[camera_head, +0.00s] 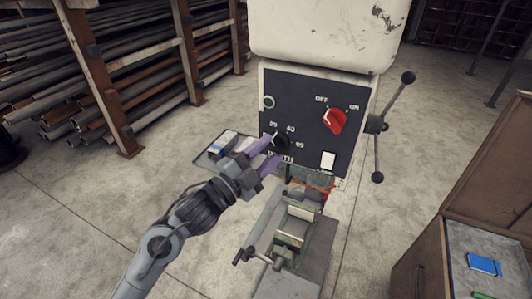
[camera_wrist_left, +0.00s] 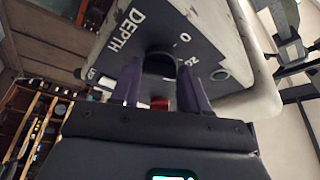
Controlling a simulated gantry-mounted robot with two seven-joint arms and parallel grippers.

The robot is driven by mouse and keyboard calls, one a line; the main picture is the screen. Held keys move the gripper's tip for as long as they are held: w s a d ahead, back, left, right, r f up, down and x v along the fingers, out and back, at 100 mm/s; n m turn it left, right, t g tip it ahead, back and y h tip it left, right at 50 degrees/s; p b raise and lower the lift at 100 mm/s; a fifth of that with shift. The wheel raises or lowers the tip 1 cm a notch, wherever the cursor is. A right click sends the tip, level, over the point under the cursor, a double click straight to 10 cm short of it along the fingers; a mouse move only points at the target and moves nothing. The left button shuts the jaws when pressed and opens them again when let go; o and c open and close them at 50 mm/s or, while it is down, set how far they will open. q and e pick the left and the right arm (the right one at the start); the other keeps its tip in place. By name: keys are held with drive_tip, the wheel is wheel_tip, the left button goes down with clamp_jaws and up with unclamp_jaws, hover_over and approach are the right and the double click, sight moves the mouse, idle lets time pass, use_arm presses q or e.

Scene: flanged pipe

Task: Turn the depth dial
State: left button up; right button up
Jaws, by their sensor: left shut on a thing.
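The depth dial (camera_head: 283,143) is a dark round knob at the lower left of the drill press's black control panel (camera_head: 300,112), with white numbers around it. My left gripper (camera_head: 271,152) reaches it from the lower left, with purple fingers on either side of it. In the left wrist view, the dark dial (camera_wrist_left: 158,60) sits between the two fingers (camera_wrist_left: 161,80), next to the word DEPTH. The gripper is shut on the dial. The fingers and hand partly hide the dial and its lettering. My right gripper is not in view.
A red OFF/ON knob (camera_head: 335,121), a white switch (camera_head: 328,160) and a round green button (camera_head: 269,102) share the panel. A lever handle (camera_head: 377,124) sticks out at right. A green vise (camera_head: 297,218) stands below. A grey tray (camera_head: 206,160) lies behind my gripper.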

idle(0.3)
use_arm(q)
drive_tip(key=o, duration=1.1)
drive_tip(key=shift+c, duration=0.2)
drive_tip(key=b+v, duration=0.2)
drive_tip(key=v, duration=0.9)
drive_tip(key=shift+w+d, duration=0.1)
